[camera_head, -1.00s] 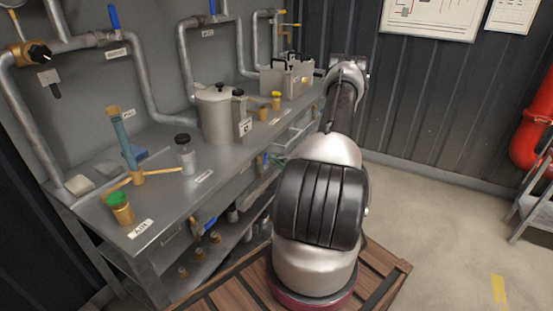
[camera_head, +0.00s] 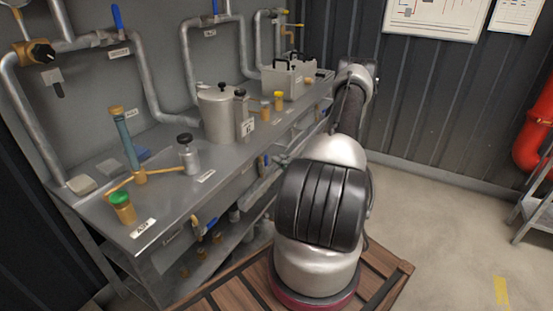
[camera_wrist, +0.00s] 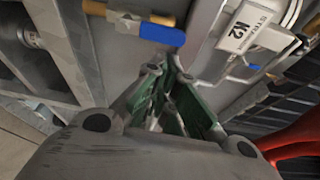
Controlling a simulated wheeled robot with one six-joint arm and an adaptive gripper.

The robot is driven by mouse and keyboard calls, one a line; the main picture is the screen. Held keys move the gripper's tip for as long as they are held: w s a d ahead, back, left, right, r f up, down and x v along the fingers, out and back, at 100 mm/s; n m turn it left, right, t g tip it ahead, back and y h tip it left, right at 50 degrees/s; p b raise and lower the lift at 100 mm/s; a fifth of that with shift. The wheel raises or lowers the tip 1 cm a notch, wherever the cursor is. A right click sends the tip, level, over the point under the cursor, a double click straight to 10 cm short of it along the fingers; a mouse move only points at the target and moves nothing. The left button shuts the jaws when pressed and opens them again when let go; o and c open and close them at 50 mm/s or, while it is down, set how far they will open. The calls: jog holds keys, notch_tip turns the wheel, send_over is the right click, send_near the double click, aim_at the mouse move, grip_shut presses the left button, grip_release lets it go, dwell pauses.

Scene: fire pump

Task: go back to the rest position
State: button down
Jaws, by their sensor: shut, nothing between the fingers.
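My gripper (camera_wrist: 172,88) shows in the wrist view with its two green-padded fingers converging and nothing held between them. In the head view my arm rises beside the bench and bends away near the dark wall; the gripper itself is hidden there. In the wrist view a blue valve handle (camera_wrist: 161,34) and a grey part with a K2 label (camera_wrist: 243,30) lie beyond the fingertips. I see no contact with either.
A red pipe (camera_head: 533,150) is at the right. The floor (camera_head: 430,215) between is clear.

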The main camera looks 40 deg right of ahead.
jog(key=s, duration=0.9)
jog(key=shift+s, duration=0.2)
jog(key=shift+d+r, duration=0.1)
